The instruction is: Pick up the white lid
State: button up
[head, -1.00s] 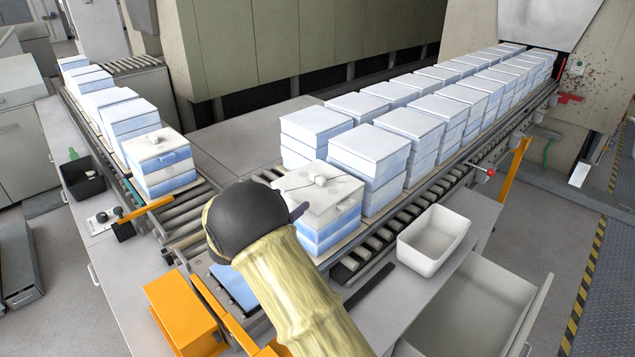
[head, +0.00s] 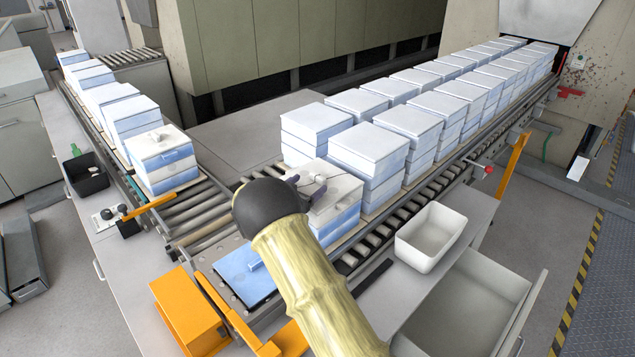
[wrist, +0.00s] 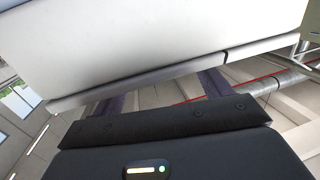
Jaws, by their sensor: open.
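The white lid (head: 345,186), with a small raised knob on top, lies on the front stack of blue-and-white boxes (head: 336,222) on the conveyor. My gripper (head: 303,190) is open at the lid's near left side, with its dark purple fingers reaching toward the knob. My arm hides part of the lid and stack. In the wrist view a large white surface, likely the lid (wrist: 150,45), fills the top. The fingers (wrist: 162,95) stand apart and run up behind its edge. Whether they touch it, I cannot tell.
Tall box stacks (head: 375,148) stand close behind and right of the lid. Another lidded stack (head: 162,160) stands on the left conveyor. A white bin (head: 430,237) is at the right, an orange box (head: 188,310) at the lower left. A blue plate (head: 243,272) lies below my arm.

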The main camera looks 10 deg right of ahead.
aim_at(313, 185)
jog(key=p+x, duration=0.1)
jog(key=x, duration=0.3)
jog(key=shift+w+p, duration=0.15)
jog(key=shift+p, duration=0.2)
jog(key=shift+a, duration=0.1)
jog(key=shift+r, duration=0.15)
jog(key=c, duration=1.4)
jog(key=shift+r, duration=0.15)
notch_tip(313, 185, up, 10)
jog(key=b, duration=0.3)
jog(key=shift+f, duration=0.2)
